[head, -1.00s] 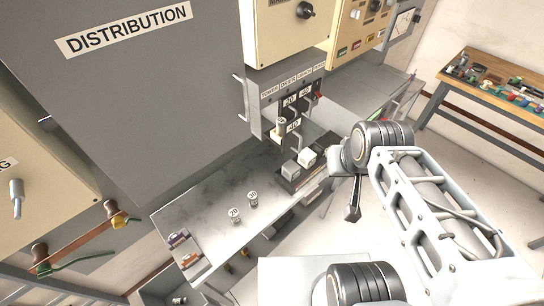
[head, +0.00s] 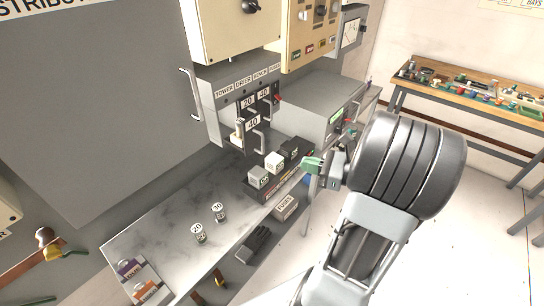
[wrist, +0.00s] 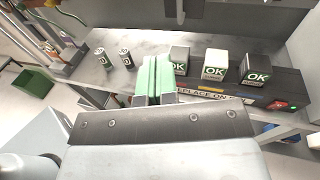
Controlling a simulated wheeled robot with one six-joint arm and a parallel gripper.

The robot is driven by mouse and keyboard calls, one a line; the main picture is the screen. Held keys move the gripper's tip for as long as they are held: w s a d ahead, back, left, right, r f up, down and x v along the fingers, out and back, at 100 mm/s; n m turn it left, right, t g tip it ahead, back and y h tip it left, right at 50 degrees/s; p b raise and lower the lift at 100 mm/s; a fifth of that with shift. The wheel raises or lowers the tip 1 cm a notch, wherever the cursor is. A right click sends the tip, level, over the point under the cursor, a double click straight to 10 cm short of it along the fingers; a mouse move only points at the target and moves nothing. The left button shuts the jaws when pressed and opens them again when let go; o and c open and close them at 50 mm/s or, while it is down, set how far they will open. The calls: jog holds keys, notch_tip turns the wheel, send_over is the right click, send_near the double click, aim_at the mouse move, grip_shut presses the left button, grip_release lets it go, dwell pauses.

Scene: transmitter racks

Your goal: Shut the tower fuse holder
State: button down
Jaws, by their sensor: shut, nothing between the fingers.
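The tower fuse holder (head: 252,124) is on the grey fuse panel under the leftmost label, TOWER. It appears swung out and down, with its handle in front and a pale fuse (head: 239,129) standing in it. My gripper (head: 313,165) has green fingers, pressed together with nothing between them. It is right of and below the holder, close to the right end of the dark block rack. In the wrist view the green fingers (wrist: 153,78) point over the bench. The holder cannot be made out in the wrist view.
Several OK blocks (wrist: 214,64) stand on a dark rack on the bench. Two small fuses (head: 208,222) stand on the grey bench left of it. A FUSES box (head: 285,207) and dark gloves (head: 255,243) lie below. A grey cabinet (head: 325,105) stands right of the panel.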

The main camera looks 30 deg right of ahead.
jog(key=w+a+m+t+p, duration=0.1)
jog(key=w+a, duration=0.5)
jog(key=w, duration=0.5)
jog(key=shift+f+m+t+h+p, duration=0.15)
jog(key=shift+m+t+h+p, duration=0.15)
jog(key=shift+p, duration=0.1)
jog(key=shift+w+d, duration=0.1)
